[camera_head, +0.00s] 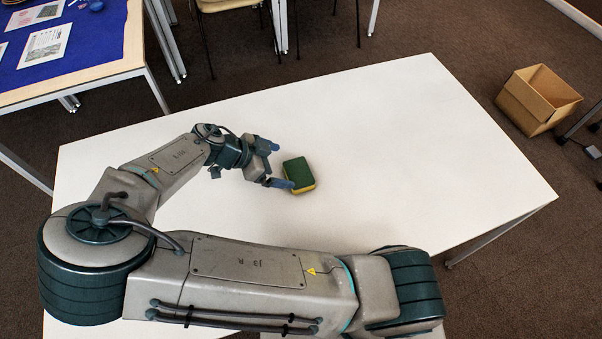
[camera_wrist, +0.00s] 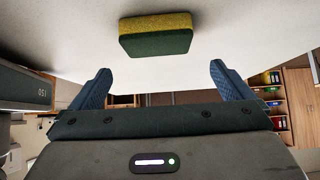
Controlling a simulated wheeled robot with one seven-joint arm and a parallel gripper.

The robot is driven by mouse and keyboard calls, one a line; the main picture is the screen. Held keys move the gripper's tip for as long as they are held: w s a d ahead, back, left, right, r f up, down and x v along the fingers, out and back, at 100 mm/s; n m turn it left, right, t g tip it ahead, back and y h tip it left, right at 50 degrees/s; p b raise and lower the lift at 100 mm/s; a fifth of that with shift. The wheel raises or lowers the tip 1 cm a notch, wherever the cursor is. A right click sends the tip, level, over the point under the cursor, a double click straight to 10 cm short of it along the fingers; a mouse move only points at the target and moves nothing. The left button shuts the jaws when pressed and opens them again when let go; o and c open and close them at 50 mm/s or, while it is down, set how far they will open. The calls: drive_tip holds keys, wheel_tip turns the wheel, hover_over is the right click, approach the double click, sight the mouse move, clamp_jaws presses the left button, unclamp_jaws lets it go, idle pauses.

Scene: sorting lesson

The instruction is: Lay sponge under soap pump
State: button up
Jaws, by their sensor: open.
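A sponge (camera_head: 298,173) with a green top and a yellow lower layer lies on the white table near its middle. It also shows in the wrist view (camera_wrist: 156,42), ahead of the fingers and centred between them. My gripper (camera_head: 279,164) is open beside the sponge, on its left side in the head view. Its two blue fingers stand apart in the wrist view (camera_wrist: 158,84), with nothing between them. In the head view one fingertip appears very close to the sponge; I cannot tell whether it touches. No soap pump is visible in either view.
The white table (camera_head: 400,130) is otherwise bare, with free room right of and behind the sponge. My arm covers its front left part. An open cardboard box (camera_head: 535,103) stands on the floor at right. A blue-covered table (camera_head: 75,55) with papers stands at the back left.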

sight(299, 171)
drive_tip(key=x, duration=0.8)
drive_tip(key=shift+f+p, duration=0.3)
drive_tip(key=c, duration=0.9)
drive_tip(key=shift+o, duration=0.2)
